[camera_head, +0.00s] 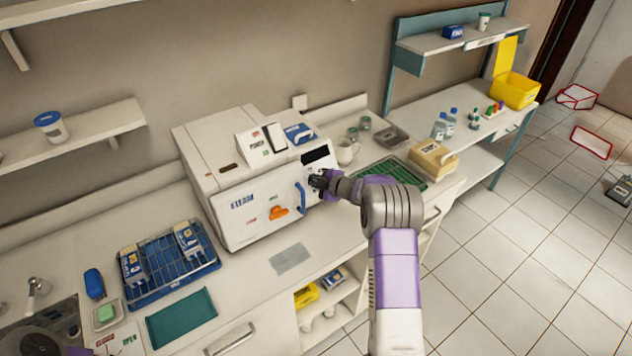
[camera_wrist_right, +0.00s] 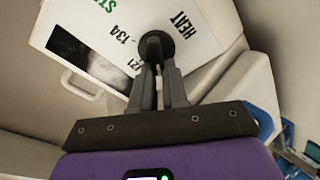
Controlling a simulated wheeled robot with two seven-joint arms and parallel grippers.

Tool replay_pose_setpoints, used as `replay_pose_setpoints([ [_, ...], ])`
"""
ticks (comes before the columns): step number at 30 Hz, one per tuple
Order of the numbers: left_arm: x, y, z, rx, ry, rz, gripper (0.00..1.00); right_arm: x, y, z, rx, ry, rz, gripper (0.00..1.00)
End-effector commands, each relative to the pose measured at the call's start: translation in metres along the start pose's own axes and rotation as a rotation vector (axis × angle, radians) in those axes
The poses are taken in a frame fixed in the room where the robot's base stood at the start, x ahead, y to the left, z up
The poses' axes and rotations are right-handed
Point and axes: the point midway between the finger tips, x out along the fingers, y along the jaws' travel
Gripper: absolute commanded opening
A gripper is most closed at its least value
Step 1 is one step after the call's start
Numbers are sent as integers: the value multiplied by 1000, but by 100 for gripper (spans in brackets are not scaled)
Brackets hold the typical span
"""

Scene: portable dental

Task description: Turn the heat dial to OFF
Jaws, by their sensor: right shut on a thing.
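The white steam sterilizer (camera_head: 262,190) stands on the counter, with "STEAM" on its front and a dark display window (camera_head: 315,154). Its heat dial (camera_wrist_right: 157,45) is a round black knob on the panel, beside the printed words "HEAT" and "134". My right gripper (camera_head: 318,181) reaches the right part of the sterilizer's front. In the right wrist view, its two grey fingers (camera_wrist_right: 158,75) are closed on the dial. The fingers partly hide the dial, and I cannot read its pointer or an OFF mark.
A blue handle (camera_head: 301,198) and an orange knob (camera_head: 278,212) are on the sterilizer's front. A blue rack (camera_head: 168,282) and a teal mat (camera_head: 181,318) lie left. A green tray (camera_head: 403,172) and a tan box (camera_head: 434,158) lie right of the sterilizer.

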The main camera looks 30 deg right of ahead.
Motion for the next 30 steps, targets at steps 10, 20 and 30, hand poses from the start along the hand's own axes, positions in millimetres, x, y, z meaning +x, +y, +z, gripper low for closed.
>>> replay_pose_setpoints([
  [10, 1, 0, 0, 0, 0, 0, 0, 0, 0, 1, -26, -4, -4, 0],
  [20, 1, 0, 0, 0, 0, 0, 0, 0, 0, 1, -24, -3, -4, 34],
  [30, 1, 0, 0, 0, 0, 0, 0, -2, 0, 0, -23, -1, -3, 39],
])
